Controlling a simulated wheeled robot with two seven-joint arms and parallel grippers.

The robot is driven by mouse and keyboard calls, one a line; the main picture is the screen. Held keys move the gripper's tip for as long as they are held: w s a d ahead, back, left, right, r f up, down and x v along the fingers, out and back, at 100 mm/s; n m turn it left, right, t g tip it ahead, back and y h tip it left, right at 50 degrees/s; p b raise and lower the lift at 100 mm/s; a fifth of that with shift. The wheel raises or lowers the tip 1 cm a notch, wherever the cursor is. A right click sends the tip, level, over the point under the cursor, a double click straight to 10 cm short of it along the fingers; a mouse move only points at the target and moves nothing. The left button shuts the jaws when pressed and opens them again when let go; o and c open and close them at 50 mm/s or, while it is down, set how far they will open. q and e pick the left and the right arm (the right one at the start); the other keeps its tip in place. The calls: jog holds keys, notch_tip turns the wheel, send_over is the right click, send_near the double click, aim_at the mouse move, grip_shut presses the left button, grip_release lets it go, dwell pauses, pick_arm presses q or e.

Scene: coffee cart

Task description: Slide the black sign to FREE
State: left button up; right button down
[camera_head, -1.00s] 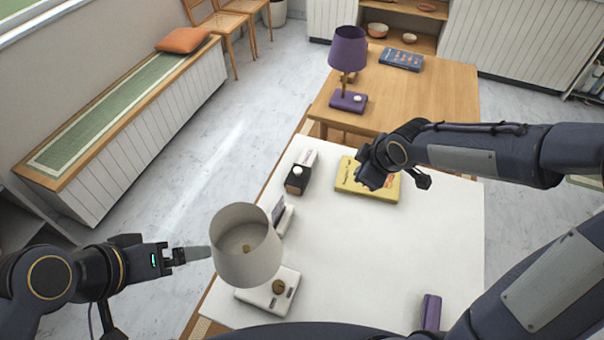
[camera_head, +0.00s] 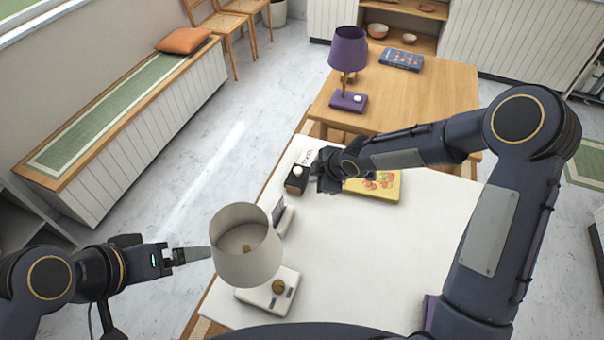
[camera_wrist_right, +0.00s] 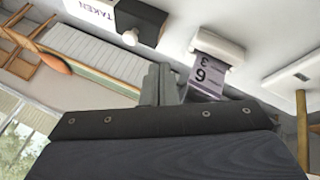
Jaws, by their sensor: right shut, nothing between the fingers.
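The black sign (camera_head: 297,180), a dark block with a white knob, stands at the far left of the white table. In the right wrist view the black sign (camera_wrist_right: 140,20) is beside a white panel (camera_wrist_right: 93,12) that reads TAKEN. My right gripper (camera_head: 326,182) is just to the right of the block, with a small gap that is hard to judge. Its fingers (camera_wrist_right: 163,84) are shut and empty in the wrist view. My left gripper (camera_head: 190,255) is beside the white lamp, far from the sign; its jaw opening is unclear.
A white lamp (camera_head: 246,245) stands at the table's near left. A small number stand (camera_head: 284,218) is between it and the sign. The middle of the white table (camera_head: 370,250) is clear.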

send_near(295, 178)
notch_tip(295, 178, down, 2)
jog(key=s+a, duration=0.1)
jog(key=s, duration=0.2)
jog(key=w, duration=0.1)
jog(key=w+p, duration=0.1)
jog(key=w+f+p, duration=0.1)
jog(key=shift+w+a, duration=0.3)
jog(key=shift+a, duration=0.05)
jog(key=shift+w+f+p, duration=0.2)
jog(key=shift+w+p, duration=0.2)
jog(key=shift+w, duration=0.1)
